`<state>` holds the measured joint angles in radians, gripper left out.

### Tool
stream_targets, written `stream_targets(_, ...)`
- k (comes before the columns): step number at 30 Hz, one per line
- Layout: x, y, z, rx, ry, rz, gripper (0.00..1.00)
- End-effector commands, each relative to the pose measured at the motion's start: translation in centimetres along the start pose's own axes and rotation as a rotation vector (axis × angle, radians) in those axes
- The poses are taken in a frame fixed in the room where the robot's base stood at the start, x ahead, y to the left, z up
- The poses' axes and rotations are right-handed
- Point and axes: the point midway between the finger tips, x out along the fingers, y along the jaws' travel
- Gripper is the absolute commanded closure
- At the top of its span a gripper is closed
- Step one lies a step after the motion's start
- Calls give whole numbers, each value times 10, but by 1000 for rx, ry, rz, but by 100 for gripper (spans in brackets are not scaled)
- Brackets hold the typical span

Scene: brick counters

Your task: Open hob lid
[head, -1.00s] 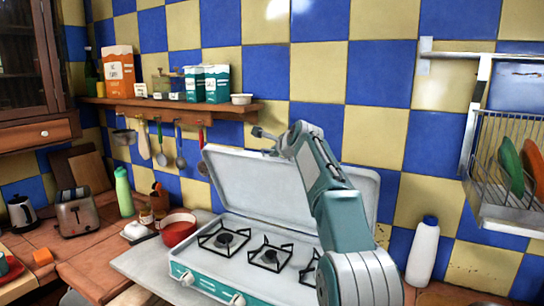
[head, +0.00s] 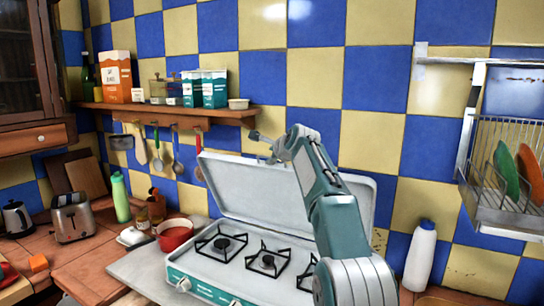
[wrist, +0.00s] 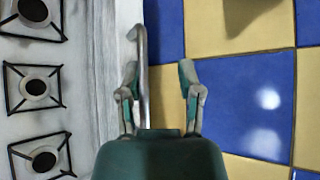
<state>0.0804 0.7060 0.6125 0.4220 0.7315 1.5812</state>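The hob lid (head: 270,190) stands raised and leaning back behind the hob in the head view, its pale inner face showing. The white and teal hob (head: 235,262) has black pan supports over its burners, which also show at the left in the wrist view (wrist: 35,85). My gripper (head: 262,145) is at the lid's top edge. My arm hides part of the lid and the right burner.
A wooden shelf (head: 165,110) with boxes and hanging utensils is on the tiled wall at the left. A red pot (head: 174,236) stands left of the hob, a white bottle (head: 420,256) to its right. A dish rack (head: 505,170) hangs at the right.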

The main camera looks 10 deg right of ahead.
Motion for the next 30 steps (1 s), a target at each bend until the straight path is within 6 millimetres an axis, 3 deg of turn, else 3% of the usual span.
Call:
stream_targets(8, -17, -1, -1, -1, 2, -1, 54)
stream_targets(24, -97, 0, 0, 0, 2, -2, 54)
stream_targets(30, -115, 1, 1, -1, 1, 0, 54)
